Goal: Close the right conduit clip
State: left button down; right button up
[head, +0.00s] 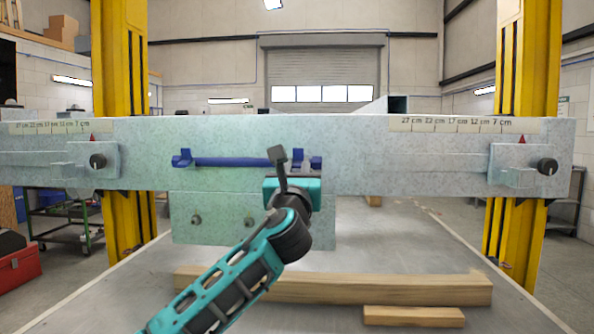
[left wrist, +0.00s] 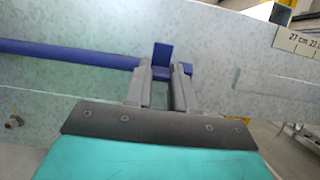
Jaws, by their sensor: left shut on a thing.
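The right conduit clip (head: 316,162) is blue and sits on the grey beam at the right end of the blue conduit (head: 230,162). In the left wrist view, an upright flap of the clip (left wrist: 162,52) rises just beyond my fingertips. My left gripper (head: 297,172) is at this clip and partly hides it in the head view. In the left wrist view, its two dark fingers (left wrist: 162,78) stand on either side of a blue part of the clip, shut on it. Whether the clip is latched cannot be told. My right gripper is not in view.
The left conduit clip (head: 182,158) holds the conduit's other end. The grey beam (head: 370,160) spans two yellow posts, with a bolted plate (head: 225,222) below the conduit. Wooden beams (head: 380,289) lie on the table in front.

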pick_arm(q)
jog(key=g, duration=0.1)
jog(key=r+g, duration=0.1)
jog(key=g, duration=0.1)
jog(key=shift+s+r+g, duration=0.1)
jog(key=shift+r+g, duration=0.15)
jog(key=shift+g, duration=0.05)
jog(key=shift+r+g, duration=0.25)
jog(key=shift+g, duration=0.5)
jog(key=shift+r+g, duration=0.25)
jog(key=shift+g, duration=0.5)
jog(key=c, duration=0.9)
grip_release()
jog(key=shift+c, duration=0.2)
jog(key=b+v, duration=0.2)
jog(key=v, duration=1)
jog(key=shift+s+r, duration=0.25)
jog(key=shift+s, duration=0.1)
